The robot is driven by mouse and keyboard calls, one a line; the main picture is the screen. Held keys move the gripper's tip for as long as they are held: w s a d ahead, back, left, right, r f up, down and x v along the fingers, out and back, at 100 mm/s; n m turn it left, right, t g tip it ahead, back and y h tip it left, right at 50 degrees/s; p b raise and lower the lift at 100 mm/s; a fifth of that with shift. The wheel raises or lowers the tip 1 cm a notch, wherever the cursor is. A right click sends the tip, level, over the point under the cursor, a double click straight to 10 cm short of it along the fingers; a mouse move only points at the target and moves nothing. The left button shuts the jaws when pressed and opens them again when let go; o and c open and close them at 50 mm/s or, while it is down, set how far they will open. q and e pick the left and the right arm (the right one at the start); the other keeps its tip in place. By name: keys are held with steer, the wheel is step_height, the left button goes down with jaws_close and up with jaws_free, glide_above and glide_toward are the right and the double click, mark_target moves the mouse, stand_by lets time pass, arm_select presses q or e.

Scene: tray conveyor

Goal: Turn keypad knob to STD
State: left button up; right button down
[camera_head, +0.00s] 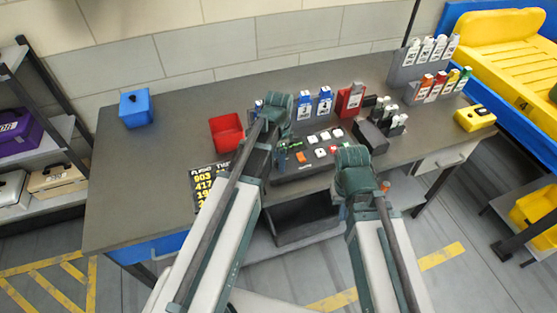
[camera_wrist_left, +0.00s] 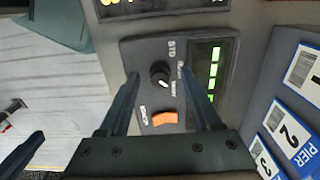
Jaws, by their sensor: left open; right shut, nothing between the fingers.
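The keypad knob (camera_wrist_left: 160,73) is a round black dial with a white pointer mark, on a dark panel in the left wrist view. Its mark points down and slightly right in that view. The STD label (camera_wrist_left: 172,48) is above and right of the knob; smaller lettering beside the knob is too blurred to read. My left gripper (camera_wrist_left: 158,76) is open, with one finger on each side of the knob in that view. I cannot tell whether they touch it. In the head view my left arm partly hides the panel. My right gripper's fingers are hidden behind my right arm.
An orange switch (camera_wrist_left: 164,118) and a green bar display (camera_wrist_left: 213,70) sit close to the knob. Blue-white PIER boxes (camera_wrist_left: 290,135) stand to the right. A red bin (camera_head: 227,132) and blue box (camera_head: 135,108) are on the bench, whose left part is mostly clear.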

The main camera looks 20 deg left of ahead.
arm_select(q)
jaws_close()
steer(key=shift+n, duration=0.3)
steer(key=n, duration=1.7)
steer(key=shift+n, duration=0.3)
stand_by(0.5)
